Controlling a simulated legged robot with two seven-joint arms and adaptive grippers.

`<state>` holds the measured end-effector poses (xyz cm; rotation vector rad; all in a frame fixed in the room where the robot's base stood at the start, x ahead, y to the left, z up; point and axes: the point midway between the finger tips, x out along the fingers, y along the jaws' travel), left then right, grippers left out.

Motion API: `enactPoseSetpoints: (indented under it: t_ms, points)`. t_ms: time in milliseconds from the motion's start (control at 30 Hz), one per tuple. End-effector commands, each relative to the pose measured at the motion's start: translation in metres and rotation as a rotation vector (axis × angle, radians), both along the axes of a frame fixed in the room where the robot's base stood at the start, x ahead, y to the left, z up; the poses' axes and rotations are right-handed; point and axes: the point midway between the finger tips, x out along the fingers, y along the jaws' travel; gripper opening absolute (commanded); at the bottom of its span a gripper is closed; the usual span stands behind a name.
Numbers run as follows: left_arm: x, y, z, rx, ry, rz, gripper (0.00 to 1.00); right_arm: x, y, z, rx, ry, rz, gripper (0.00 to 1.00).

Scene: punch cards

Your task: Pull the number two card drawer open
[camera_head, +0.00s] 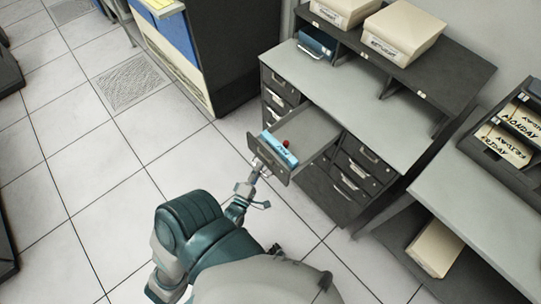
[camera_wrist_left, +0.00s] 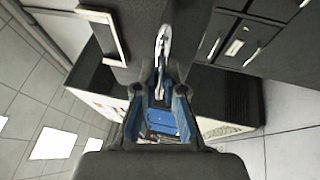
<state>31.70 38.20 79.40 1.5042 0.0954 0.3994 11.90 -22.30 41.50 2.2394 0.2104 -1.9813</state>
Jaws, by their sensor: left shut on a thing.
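A dark card drawer (camera_head: 314,135) stands pulled out from the grey desk unit in the head view. A blue card or box (camera_head: 279,149) with handwriting and a small red thing lie inside near its front. My left gripper (camera_head: 258,172) is at the drawer's front panel, shut on its handle. In the left wrist view the metal handle (camera_wrist_left: 162,45) runs down between the blue-lined fingers of my left gripper (camera_wrist_left: 160,88). The drawer's number cannot be read. My right gripper is not in view.
Closed drawers (camera_head: 358,170) with metal handles flank the open one. Beige boxes (camera_head: 402,33) stand on the upper shelf. A dark cabinet (camera_head: 215,45) stands at the back left. A side table (camera_head: 480,205) is at the right. Tiled floor (camera_head: 120,165) is clear at the left.

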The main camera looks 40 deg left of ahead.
Motion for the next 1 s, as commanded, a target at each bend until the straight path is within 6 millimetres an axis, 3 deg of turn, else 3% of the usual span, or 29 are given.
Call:
enactPoseSetpoints:
  t_ms: [100, 333, 867, 900, 1000]
  points:
    - [-0.024, -0.003, -0.006, -0.006, 0.020, -0.009, 0.00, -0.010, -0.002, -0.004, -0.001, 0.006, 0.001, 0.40]
    - [-0.050, -0.001, -0.007, -0.007, 0.019, -0.009, 0.00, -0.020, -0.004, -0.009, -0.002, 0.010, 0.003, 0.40]
    - [-0.058, -0.001, -0.008, -0.007, 0.019, -0.009, 0.00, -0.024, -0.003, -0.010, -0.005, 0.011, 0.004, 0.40]
    - [-0.058, 0.000, -0.008, -0.007, 0.019, -0.009, 0.16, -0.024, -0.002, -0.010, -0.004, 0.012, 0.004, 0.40]
    - [-0.058, 0.000, -0.007, -0.006, 0.015, -0.008, 0.35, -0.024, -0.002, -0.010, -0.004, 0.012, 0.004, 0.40]
